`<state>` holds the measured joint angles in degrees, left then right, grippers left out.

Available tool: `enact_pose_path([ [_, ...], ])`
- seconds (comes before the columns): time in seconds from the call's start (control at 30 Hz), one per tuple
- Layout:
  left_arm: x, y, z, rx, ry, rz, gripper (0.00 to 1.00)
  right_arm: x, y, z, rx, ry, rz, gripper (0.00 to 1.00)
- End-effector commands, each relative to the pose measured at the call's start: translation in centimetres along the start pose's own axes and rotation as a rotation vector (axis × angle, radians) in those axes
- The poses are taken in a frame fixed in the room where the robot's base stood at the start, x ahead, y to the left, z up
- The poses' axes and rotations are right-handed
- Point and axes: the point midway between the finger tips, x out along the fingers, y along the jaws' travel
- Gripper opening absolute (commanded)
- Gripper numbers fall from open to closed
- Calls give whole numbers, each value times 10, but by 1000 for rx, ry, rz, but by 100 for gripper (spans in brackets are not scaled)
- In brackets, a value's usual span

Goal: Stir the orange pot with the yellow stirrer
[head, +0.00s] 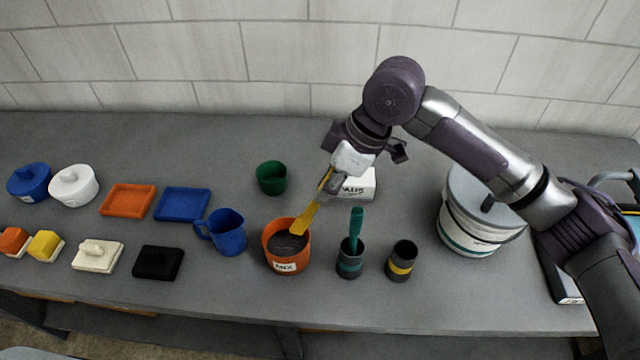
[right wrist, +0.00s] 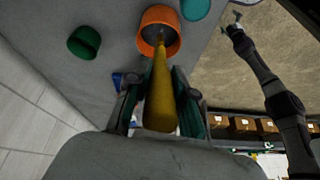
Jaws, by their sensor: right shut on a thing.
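The orange pot (head: 286,264) stands upright on the grey table, with a white "MIX" label on its front and dark contents inside. The yellow stirrer (head: 305,219) is held tilted, its lower end inside the pot's mouth. My right gripper (head: 332,180) is shut on the stirrer's upper part, above and to the right of the pot. The right wrist view shows the stirrer (right wrist: 160,95) between the fingers (right wrist: 158,100), reaching into the orange pot (right wrist: 159,28). Whether its tip touches the pot's bottom is hidden. My left gripper is not clearly seen in the head view.
A cup with a teal stirrer (head: 355,232) and an empty yellow-banded cup (head: 401,262) stand right of the pot. A blue jug (head: 227,234) is close on its left. A green cup (head: 271,178), white box (head: 361,190) and large white bucket (head: 470,235) stand nearby.

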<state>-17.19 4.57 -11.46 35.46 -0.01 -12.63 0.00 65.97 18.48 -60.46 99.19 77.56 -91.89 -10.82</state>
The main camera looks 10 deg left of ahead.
Motion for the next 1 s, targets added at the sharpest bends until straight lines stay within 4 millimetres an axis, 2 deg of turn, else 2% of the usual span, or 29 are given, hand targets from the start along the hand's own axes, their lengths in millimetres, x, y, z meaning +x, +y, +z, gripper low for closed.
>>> enact_pose_path([
  [0.03,6,0,0,0,1,0,96,5,0,3,-1,0,0,0],
  [1.0,23,0,1,0,3,0,96,80,0,1,0,1,-1,0],
])
